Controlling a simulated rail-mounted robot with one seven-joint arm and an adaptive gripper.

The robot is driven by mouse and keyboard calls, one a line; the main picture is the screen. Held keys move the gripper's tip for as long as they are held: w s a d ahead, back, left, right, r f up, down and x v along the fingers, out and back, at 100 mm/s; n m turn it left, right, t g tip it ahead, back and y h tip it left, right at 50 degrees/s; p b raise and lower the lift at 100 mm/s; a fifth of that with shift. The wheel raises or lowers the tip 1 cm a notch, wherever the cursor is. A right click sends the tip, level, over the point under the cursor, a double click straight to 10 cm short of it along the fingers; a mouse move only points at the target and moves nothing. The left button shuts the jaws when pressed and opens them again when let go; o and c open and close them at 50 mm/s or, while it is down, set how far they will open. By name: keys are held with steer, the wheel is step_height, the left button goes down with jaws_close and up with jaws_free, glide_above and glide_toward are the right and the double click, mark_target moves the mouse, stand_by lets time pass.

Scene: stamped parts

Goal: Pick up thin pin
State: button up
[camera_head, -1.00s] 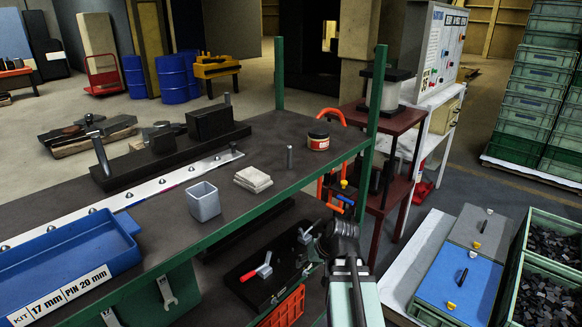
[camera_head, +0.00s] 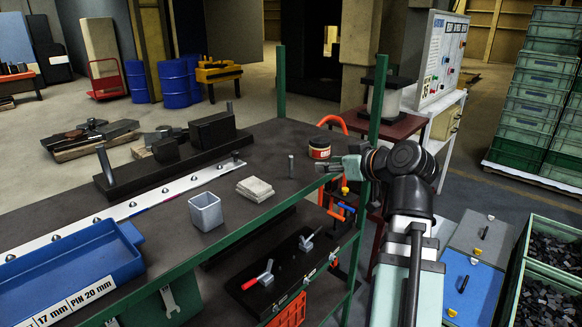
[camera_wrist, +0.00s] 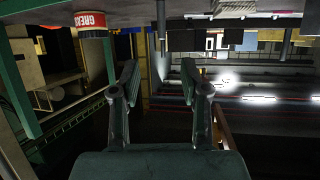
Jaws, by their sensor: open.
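A thin grey pin (camera_head: 291,166) stands upright on the dark bench top, near its right end. In the wrist view a slim upright pin (camera_wrist: 161,22), which looks like the same one, shows upside down near the top centre, beyond the fingers. My gripper (camera_head: 328,166) is at the bench's right edge, to the right of the pin and apart from it, with its fingers pointing left. In the wrist view my gripper (camera_wrist: 160,78) has its two fingers spread with nothing between them.
A grease can (camera_head: 320,148) stands just behind the gripper. A green post (camera_head: 377,110) rises close to my arm. Left of the pin are stacked pale pads (camera_head: 255,188), a grey square cup (camera_head: 206,211) and a blue tray (camera_head: 70,268). Dark blocks stand along the back.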

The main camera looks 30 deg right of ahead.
steer(key=p, duration=0.3)
glide_toward(291, 178)
steer(key=w+r, duration=0.1)
steer(key=w, duration=0.2)
steer(key=w+r, duration=0.1)
steer(key=shift+w+r, duration=0.2)
steer(key=shift+r, duration=0.1)
steer(key=shift+p+x, duration=1.3)
steer(key=shift+x, duration=1.75)
steer(key=shift+s+a+f, duration=0.1)
steer(key=shift+f, duration=0.05)
jaws_close()
